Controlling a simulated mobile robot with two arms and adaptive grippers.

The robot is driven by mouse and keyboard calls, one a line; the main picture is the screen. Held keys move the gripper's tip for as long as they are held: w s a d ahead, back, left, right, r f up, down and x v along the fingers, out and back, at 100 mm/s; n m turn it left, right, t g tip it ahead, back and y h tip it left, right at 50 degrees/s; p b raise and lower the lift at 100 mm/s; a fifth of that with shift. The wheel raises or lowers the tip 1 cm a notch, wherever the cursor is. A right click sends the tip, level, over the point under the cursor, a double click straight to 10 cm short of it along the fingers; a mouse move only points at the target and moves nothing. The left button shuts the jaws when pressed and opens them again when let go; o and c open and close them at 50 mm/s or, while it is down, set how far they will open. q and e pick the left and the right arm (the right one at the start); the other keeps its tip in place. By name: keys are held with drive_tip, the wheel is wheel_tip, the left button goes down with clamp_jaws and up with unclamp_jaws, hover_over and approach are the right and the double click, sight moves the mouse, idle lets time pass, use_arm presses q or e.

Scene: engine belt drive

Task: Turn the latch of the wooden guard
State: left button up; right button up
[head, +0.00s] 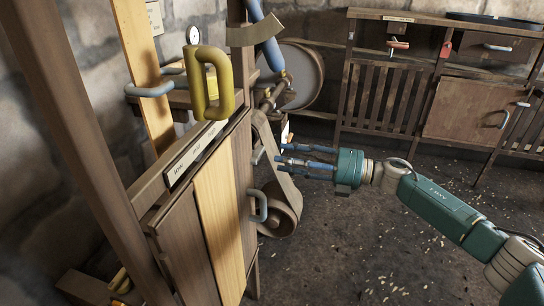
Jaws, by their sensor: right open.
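The wooden guard (218,220) is an upright plank panel at the left centre, with one lighter board between darker ones. A grey bent handle (260,206) sticks out from its right side. Above that, a small grey piece (257,156) shows at the guard's edge; it may be the latch, but I cannot tell how it is turned. My right gripper (280,161) comes in from the right with blue fingers spread and empty. In the picture its fingertips are just right of the small grey piece, apart from it. My left gripper is not in view.
A yellow lever handle (210,85) stands above the guard's labelled top rail (195,155). A belt and roller (282,208) sit behind the guard. A wooden bench (440,95) stands along the back wall. The floor (350,255) at lower centre is clear apart from small chips.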

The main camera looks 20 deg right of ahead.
drive_tip(key=v, duration=0.6)
drive_tip(key=shift+s, duration=0.15)
